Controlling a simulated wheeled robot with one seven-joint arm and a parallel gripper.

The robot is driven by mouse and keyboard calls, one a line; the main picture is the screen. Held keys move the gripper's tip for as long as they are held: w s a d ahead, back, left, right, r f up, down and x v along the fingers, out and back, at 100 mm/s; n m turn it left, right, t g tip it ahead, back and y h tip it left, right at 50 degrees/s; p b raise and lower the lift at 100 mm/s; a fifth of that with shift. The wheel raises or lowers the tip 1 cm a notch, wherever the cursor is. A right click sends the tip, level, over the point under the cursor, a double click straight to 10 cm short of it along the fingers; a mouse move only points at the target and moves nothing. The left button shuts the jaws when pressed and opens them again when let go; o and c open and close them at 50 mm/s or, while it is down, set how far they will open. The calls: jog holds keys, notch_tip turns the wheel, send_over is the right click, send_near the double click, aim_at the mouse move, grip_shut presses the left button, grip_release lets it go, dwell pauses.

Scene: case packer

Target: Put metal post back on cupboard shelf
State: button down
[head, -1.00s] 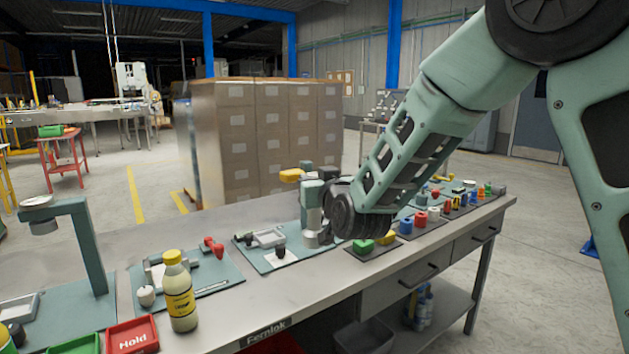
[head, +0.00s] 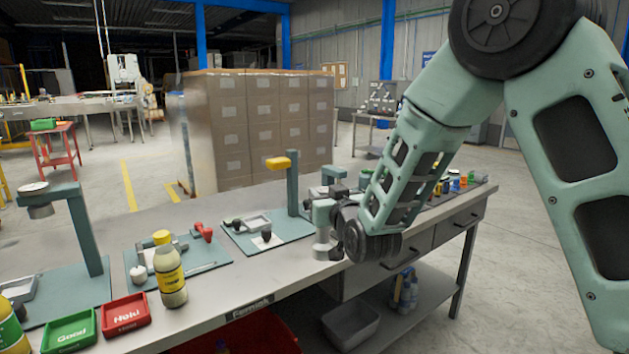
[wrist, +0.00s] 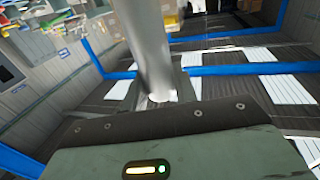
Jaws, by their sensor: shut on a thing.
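The metal post (wrist: 150,45) is a smooth grey cylinder that runs up out of the top edge of the wrist view. My gripper (wrist: 160,97) is shut on its lower end, and the rest of the post is out of frame. In the head view, my wrist is low over the front edge of the workbench, right of centre. The fingers and the post cannot be made out clearly there. I cannot make out a cupboard or its shelf in either view.
The workbench (head: 232,290) carries mats, a yellow-capped bottle (head: 170,270), a green tray (head: 70,332), a red tray (head: 125,314) and a tall yellow-topped stand (head: 293,190). Drawers and a lower shelf (head: 435,295) are under its right part. Stacked cartons (head: 260,125) stand behind.

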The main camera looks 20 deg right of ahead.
jog(key=s+d+f, duration=0.1)
jog(key=d+f, duration=0.3)
jog(key=f, duration=0.4)
jog(key=s+d+f, duration=0.2)
jog(key=d+f, duration=0.3)
jog(key=f, duration=0.3)
jog(key=shift+s+f+h, duration=0.2)
jog(key=shift+h, duration=0.1)
jog(key=shift+d, duration=0.1)
